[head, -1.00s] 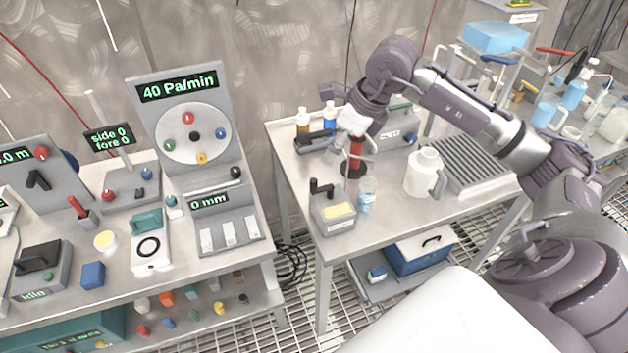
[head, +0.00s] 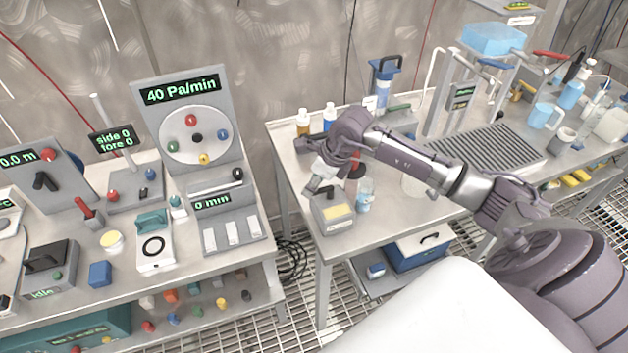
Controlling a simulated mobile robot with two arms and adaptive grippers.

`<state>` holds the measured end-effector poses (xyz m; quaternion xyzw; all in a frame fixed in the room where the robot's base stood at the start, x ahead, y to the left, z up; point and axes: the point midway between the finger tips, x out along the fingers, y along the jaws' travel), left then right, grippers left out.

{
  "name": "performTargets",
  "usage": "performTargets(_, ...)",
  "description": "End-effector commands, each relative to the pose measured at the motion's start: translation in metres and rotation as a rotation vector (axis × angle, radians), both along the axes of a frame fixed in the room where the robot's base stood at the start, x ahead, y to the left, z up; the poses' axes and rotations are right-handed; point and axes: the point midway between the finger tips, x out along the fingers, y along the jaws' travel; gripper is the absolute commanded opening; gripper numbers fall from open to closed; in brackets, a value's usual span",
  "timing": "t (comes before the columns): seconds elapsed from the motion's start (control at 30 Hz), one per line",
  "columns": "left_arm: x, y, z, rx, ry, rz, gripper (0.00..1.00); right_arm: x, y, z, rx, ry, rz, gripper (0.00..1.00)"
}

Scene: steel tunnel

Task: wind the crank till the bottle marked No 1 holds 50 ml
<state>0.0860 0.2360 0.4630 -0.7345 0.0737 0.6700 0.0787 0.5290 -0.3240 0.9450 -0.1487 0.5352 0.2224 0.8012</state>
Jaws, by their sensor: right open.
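A small grey box (head: 334,221) with a pale yellow panel stands at the front left of the right-hand table. Its black crank, clear a second ago, is now largely hidden by my right gripper (head: 316,184). That gripper is open and points down at the box's top; I cannot tell whether it touches the crank. A clear bottle (head: 365,195) with a little blue liquid and a label stands just right of the box. Its marking and level are too small to read. My left gripper is out of view.
A white jug (head: 413,187) is mostly hidden behind my right arm. Two small bottles (head: 329,117) stand behind the gripper. A ribbed grey tray (head: 490,148) lies to the right. The left bench (head: 210,262) holds panels and displays, with a gap between the tables.

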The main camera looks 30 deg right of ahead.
Motion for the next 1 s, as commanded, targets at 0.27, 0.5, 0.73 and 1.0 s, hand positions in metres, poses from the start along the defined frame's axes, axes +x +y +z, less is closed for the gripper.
performTargets(0.27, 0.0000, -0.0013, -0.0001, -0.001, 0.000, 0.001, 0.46, -0.0001, 0.0001, -0.0004, 0.000, 0.000, 0.000, 0.36)
performTargets(0.5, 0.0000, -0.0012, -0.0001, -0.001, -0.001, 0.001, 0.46, 0.0000, 0.0000, -0.0002, 0.000, 0.000, 0.000, 0.00)
performTargets(0.73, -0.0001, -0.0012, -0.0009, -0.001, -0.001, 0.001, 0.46, 0.0003, -0.0001, -0.0002, 0.000, 0.000, -0.007, 0.00)
performTargets(1.0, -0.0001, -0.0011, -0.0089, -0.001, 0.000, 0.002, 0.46, 0.0046, -0.0013, -0.0015, -0.001, -0.001, -0.099, 0.00)
